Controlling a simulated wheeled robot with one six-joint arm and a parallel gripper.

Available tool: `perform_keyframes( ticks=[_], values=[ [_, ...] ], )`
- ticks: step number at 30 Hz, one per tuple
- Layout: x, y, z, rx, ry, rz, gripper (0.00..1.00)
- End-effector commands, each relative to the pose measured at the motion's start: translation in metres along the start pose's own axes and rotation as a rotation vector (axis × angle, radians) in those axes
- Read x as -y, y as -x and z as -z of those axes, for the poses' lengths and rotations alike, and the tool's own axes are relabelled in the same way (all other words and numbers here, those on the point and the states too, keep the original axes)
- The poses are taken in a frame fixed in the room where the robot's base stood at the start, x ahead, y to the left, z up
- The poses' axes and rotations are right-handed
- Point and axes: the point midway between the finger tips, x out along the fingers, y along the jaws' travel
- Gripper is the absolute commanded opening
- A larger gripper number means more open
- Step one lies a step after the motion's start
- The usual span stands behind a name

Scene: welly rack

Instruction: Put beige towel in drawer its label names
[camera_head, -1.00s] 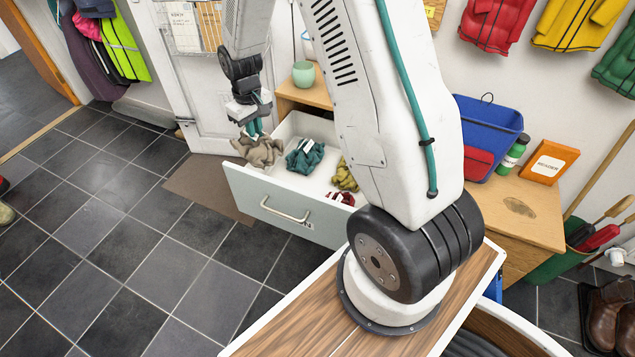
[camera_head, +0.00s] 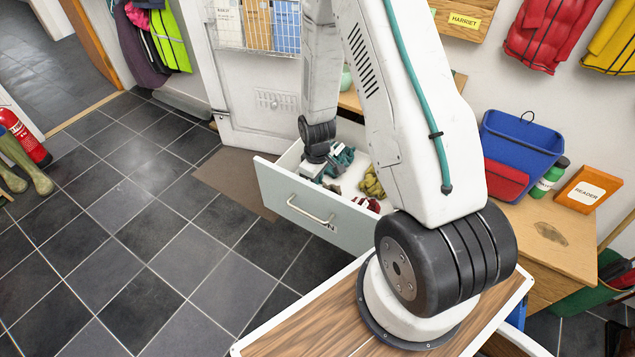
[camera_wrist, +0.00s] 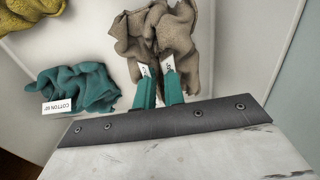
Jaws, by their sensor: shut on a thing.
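The beige towel (camera_wrist: 155,35) is bunched in the wrist view, pinched between the teal fingertips of my gripper (camera_wrist: 160,90). White tag pieces show at the fingers, their text too small to read. In the head view my gripper's wrist is low over the open drawer (camera_head: 290,207), near its front left; the fingertips are hidden there. The drawer front is pale grey-green, with a label mostly covered by the handle. A teal towel (camera_wrist: 75,88) tagged "COTTON 60°" lies inside, apart from the beige one. A yellow towel (camera_wrist: 30,12) and a dark red towel (camera_head: 368,204) also lie inside.
A wooden top (camera_head: 530,235) at right holds a blue bin (camera_head: 520,145), a green bottle (camera_head: 550,176) and an orange "READER" box (camera_head: 588,189). A white door (camera_head: 262,95) stands behind the drawer.

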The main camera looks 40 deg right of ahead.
Motion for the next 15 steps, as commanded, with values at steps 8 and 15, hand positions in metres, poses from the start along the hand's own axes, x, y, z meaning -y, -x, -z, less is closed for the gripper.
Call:
perform_keyframes(
  ticks=[8,15],
  values=[
    [0.0,-0.0089,0.0002,0.0,0.0,0.0,0.0],
    [-0.0001,-0.0113,0.0003,-0.001,0.0,0.0,0.22]
  ],
)
